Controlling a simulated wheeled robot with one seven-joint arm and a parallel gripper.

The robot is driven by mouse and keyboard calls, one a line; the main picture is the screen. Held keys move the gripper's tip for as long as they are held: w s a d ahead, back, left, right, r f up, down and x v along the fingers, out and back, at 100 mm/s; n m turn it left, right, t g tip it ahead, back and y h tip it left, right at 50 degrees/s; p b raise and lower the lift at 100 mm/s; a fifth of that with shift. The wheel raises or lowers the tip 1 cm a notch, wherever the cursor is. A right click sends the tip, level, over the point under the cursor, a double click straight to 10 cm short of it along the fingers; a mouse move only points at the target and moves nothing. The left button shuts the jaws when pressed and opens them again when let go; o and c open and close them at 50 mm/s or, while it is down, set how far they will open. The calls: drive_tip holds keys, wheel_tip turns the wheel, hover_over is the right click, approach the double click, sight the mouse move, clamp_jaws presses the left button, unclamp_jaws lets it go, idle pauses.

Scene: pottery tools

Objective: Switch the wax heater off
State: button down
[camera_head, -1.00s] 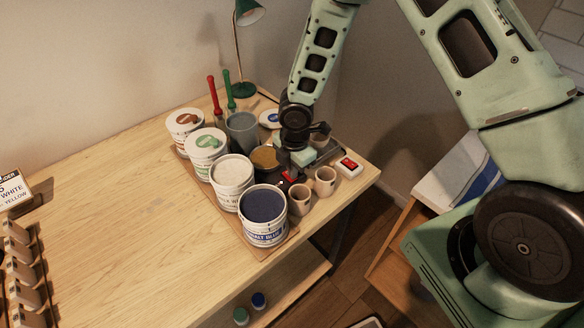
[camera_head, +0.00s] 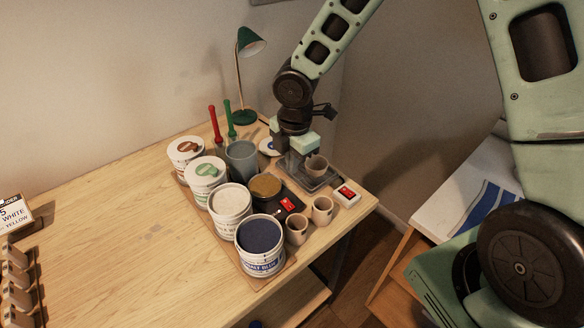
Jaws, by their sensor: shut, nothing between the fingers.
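The wax heater (camera_head: 296,207) is a dark base with a round pot of brown wax (camera_head: 266,185) at its left end. A red switch (camera_head: 287,203) shows on top of the base. Its on or off position is too small to tell. My gripper (camera_head: 294,166) is shut and empty, pointing down behind and above the heater, apart from the switch. Its fingertips are hard to make out against the dark tray behind them.
Tubs of white (camera_head: 230,205) and blue (camera_head: 261,245) stand left and in front of the heater. Two small cups (camera_head: 322,210) stand at its right front. A grey tray (camera_head: 318,182) with a cup and a white box (camera_head: 347,195) are to the right.

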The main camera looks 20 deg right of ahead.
sight(285, 202)
drive_tip(key=b, duration=0.7)
drive_tip(key=shift+w+a+f+t, duration=0.1)
drive_tip(key=shift+w+f+t, duration=0.2)
drive_tip(key=shift+w+f, duration=0.1)
drive_tip(key=shift+s+r+b, duration=0.1)
drive_tip(key=shift+b, duration=0.7)
drive_tip(key=shift+s+a+r+b, duration=0.1)
drive_tip(key=shift+a+r+b, duration=0.1)
drive_tip(key=shift+r+b, duration=0.35)
drive_tip(key=shift+f, duration=0.15)
drive_tip(key=f, duration=0.4)
drive_tip(key=w+f, duration=0.1)
drive_tip(key=f, duration=0.9)
drive_tip(key=shift+w+a+p, duration=0.3)
drive_tip(key=shift+p, duration=0.05)
